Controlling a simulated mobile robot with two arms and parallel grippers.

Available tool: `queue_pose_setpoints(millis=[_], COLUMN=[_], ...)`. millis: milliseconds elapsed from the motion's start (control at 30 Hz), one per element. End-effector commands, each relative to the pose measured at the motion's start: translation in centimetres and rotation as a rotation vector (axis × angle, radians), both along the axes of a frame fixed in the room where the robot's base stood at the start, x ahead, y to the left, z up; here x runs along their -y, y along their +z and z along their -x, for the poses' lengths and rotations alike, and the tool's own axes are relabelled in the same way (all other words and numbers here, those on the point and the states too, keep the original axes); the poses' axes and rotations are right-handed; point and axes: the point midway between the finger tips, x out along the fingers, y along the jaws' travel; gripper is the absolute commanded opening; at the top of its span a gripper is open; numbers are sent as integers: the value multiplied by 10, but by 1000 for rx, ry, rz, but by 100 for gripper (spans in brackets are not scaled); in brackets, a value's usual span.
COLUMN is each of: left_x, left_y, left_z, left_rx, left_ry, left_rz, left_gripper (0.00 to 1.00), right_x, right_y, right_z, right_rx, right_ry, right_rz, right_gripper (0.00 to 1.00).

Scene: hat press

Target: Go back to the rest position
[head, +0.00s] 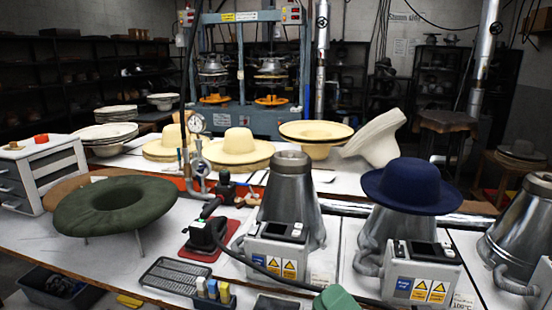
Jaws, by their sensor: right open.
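My right gripper is open, but I cannot clearly make out its fingers against the crowded bench. I see nothing held in it. My left gripper does not show in the head view. The white workbench (110,255) spreads across the front of the head view. On it, a dark green wide-brimmed hat (117,207) sits on a stand at the left. A navy hat (412,185) rests on a metal hat former at the right. A bare metal former (290,200) stands in the middle.
Control boxes (275,257) with warning labels stand before the formers. A dark iron (207,236) sits on a red pad. A black tray (175,276) and a green piece (337,298) lie near the front edge. Straw hats (238,148) and a blue-grey press (245,70) stand behind.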

Motion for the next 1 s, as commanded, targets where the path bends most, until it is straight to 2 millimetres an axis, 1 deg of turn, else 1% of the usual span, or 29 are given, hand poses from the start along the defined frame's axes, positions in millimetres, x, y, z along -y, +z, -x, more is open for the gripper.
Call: queue_pose_setpoints(millis=[33, 67, 100, 167, 200, 267, 300, 367, 400, 500, 567, 600, 733, 867, 900, 1000], left_x=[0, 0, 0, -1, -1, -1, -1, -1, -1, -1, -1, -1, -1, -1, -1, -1], left_y=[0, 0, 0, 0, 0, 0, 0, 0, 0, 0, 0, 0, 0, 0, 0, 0], left_z=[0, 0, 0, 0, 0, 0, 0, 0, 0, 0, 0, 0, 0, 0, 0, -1], left_rx=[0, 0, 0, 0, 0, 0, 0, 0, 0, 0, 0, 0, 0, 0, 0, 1], left_ry=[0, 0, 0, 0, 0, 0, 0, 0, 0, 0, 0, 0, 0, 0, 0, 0], left_rz=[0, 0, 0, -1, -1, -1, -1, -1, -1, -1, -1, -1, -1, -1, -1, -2], left_gripper=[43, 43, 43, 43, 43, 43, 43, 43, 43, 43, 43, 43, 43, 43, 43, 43], right_x=[18, 29, 43, 64, 77, 94, 104, 115, 120, 127, 129, 129, 128, 124, 123, 122], right_y=[-10, -18, -30, -53, -71, -101, -121, -152, -169, -205, -222, -231, -253, -267, -270, -297], right_z=[-6, -10, -13, -15, -13, -5, 3, 19, 32, 65, 84, 96, 136, 175, 187, 176], right_rx=[-141, -224, -337, -508, -622, -794, -908, -1073, -1172, -1383, -1490, -1554, -1739, -1903, -1953, -1950], right_ry=[-65, -103, -155, -237, -293, -378, -437, -526, -581, -707, -773, -816, -943, -1064, -1104, -1107], right_rz=[-130, -207, -306, -452, -545, -681, -768, -885, -954, -1088, -1148, -1184, -1275, -1340, -1355, -1345], right_gripper=[68, 68, 68, 68, 68, 68, 68, 68, 68, 68, 68, 68, 68, 68, 68, 68])
